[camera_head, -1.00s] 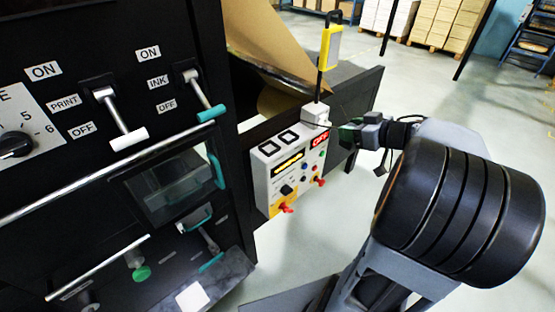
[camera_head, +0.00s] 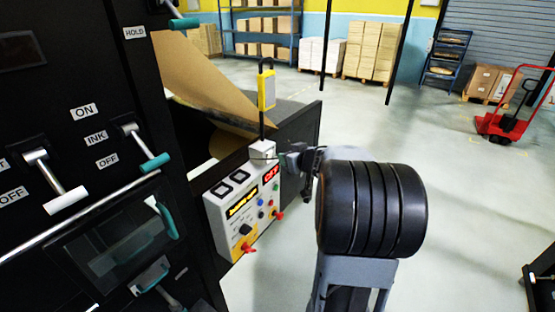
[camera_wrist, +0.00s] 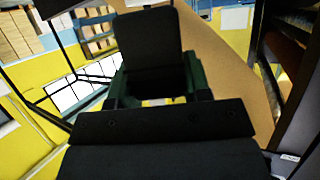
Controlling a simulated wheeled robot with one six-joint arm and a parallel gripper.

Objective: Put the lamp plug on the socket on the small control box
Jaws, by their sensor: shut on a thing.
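The small control box (camera_head: 243,212) is pale with a yellow lower part and stands against the dark machine side. It carries two black square fittings, a red lit display, buttons and red knobs; I cannot tell which part is the socket. A yellow lamp (camera_head: 266,90) stands on a black post above a white block (camera_head: 262,150) at the box's upper right corner. My gripper (camera_head: 284,160) is beside that white block. In the wrist view its dark green fingers are shut on a black block (camera_wrist: 152,35), apparently the lamp plug. Its front end and any contact are hidden.
The dark press with levers (camera_head: 155,160) and a glass-fronted compartment fills the left. A brown paper sheet (camera_head: 205,85) slopes behind the box. Open floor (camera_head: 460,200) lies to the right, with a red pallet truck (camera_head: 505,125) farther off.

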